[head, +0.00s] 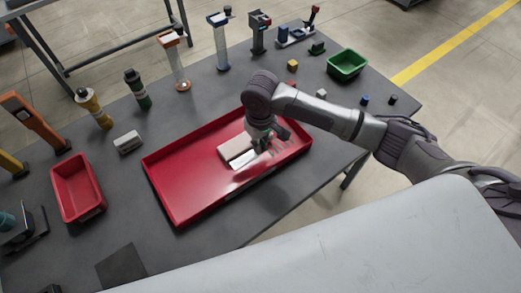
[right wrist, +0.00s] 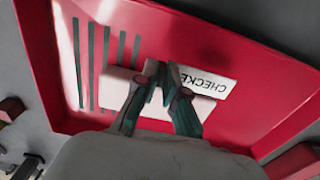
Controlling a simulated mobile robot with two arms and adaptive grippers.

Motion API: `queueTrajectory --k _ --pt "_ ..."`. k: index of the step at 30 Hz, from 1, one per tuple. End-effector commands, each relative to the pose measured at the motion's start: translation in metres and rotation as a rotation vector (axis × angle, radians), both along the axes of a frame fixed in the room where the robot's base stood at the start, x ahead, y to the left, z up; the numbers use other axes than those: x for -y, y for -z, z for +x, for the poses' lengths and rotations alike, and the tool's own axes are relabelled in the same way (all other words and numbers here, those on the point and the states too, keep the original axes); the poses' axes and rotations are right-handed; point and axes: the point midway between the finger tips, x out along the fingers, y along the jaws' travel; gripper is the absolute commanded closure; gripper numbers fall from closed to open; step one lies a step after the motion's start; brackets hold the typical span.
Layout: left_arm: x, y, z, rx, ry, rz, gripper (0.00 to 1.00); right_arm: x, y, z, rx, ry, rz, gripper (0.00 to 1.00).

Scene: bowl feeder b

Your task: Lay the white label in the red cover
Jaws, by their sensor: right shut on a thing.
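The red cover (head: 190,205) is a large, shallow, tray-like piece lying open side up on the grey table; it fills much of the right wrist view (right wrist: 250,60). My right gripper (head: 262,148) is down inside it. In the right wrist view its fingertips (right wrist: 163,75) are closed together on the end of the white label (right wrist: 210,82), which carries dark letters reading "CHECKE". The label (head: 242,160) lies above or against a pale block (right wrist: 200,104) in the cover; I cannot tell whether they touch. My left gripper is not in view.
Dark slots (right wrist: 91,60) mark the cover's floor beside the gripper. A smaller red bin (head: 78,190) and a grey-white block (head: 128,142) stand left of the cover. A green bin (head: 346,65) and small blocks are at the back right.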

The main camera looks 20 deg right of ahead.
Motion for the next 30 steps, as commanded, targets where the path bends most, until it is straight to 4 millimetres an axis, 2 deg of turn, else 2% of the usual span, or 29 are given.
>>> queueTrajectory --k 7,19,20,24,30 --pt "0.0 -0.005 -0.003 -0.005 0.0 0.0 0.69 0.001 0.034 -0.001 -0.002 0.0 -0.003 1.0" --pt "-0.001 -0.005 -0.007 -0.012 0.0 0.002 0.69 0.001 0.04 -0.001 -0.002 0.0 -0.002 1.0" --pt "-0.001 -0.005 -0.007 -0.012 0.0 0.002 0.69 0.001 0.04 -0.001 -0.001 0.0 -0.001 0.88" --pt "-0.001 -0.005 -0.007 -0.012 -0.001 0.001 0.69 0.001 0.039 -0.001 -0.001 0.0 -0.001 0.66" --pt "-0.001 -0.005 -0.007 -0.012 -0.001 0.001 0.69 0.001 0.039 -0.001 -0.001 0.0 -0.001 0.66"
